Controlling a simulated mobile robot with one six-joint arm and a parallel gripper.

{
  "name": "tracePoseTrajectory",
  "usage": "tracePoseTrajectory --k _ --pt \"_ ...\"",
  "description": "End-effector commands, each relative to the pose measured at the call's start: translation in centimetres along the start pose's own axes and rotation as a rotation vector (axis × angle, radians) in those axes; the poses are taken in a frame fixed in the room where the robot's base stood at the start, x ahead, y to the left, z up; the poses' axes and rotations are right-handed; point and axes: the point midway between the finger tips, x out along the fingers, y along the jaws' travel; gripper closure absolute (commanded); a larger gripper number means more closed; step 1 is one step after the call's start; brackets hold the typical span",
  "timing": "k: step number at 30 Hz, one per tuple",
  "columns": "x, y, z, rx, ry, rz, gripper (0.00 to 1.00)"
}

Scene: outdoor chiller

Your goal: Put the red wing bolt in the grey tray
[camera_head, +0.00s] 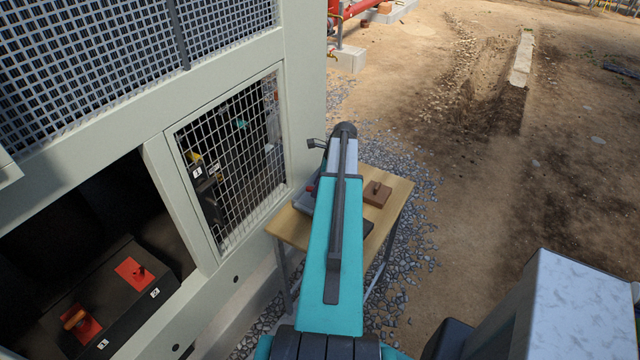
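A small red thing (311,189), which may be the red wing bolt, shows at the left edge of my arm, above the wooden table. It is too small and too covered to tell its shape. A grey tray-like thing (304,203) lies on the table just below it, partly hidden by my arm; I cannot tell whether the red thing is in it or behind it. My arm stretches over the table. A small dark part at the arm's far end (317,143) may be my gripper; its fingers cannot be made out.
The wooden table (399,186) carries a brown block with an upright peg (377,194) and a dark flat piece (370,230). The chiller cabinet with a mesh panel (232,160) stands close on the left. A black box (110,302) with red plates sits in its opening. Open ground lies right.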

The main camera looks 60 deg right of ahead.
Motion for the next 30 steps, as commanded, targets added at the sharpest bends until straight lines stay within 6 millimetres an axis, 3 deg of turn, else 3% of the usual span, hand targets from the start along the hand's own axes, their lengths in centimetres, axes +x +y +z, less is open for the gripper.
tracePoseTrajectory --k 8,30 --pt "-1.8 0.0 -0.1 0.0 0.0 -0.002 0.62" --pt "-9.7 0.0 0.0 -0.001 0.0 -0.001 0.62"
